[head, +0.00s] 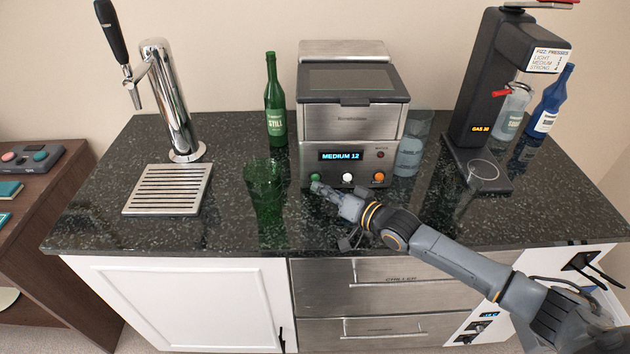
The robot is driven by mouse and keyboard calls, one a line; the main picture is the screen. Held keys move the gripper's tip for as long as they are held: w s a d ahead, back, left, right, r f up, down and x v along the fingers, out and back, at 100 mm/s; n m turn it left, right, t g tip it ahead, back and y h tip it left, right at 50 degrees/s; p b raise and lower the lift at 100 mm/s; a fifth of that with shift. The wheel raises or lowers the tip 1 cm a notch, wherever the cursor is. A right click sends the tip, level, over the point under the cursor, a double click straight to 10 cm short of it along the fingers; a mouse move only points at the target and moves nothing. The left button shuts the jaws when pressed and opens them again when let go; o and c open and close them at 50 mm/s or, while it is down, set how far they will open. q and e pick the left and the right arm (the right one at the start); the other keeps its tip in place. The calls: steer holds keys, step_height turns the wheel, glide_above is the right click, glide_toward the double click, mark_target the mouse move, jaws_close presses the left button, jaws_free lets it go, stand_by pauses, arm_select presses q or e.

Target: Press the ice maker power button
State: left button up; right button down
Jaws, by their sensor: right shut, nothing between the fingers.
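The ice maker (349,122) is a silver box with a dark lid window, standing at the middle back of the counter. Its blue display reads "MEDIUM 12". Below the display are a green button (315,177), a white button (347,177) and an orange button (378,177). I cannot read which one is power. My right gripper (318,188) is shut and empty, its tip just below and in front of the green button. Whether it touches the button or the front panel I cannot tell. My left gripper is not in view.
A green glass (265,192) stands left of my right gripper, with a green bottle (275,105) behind it. A clear glass (410,150) stands right of the ice maker. A beer tap (172,110), drip tray (168,190) and black soda machine (485,100) flank it.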

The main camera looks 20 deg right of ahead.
steer(key=shift+w+d, duration=0.1)
steer(key=shift+w, duration=0.1)
stand_by(0.4)
steer(key=shift+s+a+p, duration=0.2)
steer(key=shift+s+p, duration=0.3)
steer(key=shift+s+p, duration=0.15)
steer(key=shift+p, duration=0.2)
steer(key=s+p, duration=0.2)
steer(key=s+a+p, duration=0.1)
steer(key=s+p, duration=0.1)
steer(key=shift+s+a+r, duration=0.1)
steer(key=shift+a+r, duration=0.05)
steer(key=shift+s+a+p, duration=0.15)
steer(key=shift+s+p, duration=0.2)
steer(key=shift+s, duration=0.25)
steer(key=shift+f, duration=0.2)
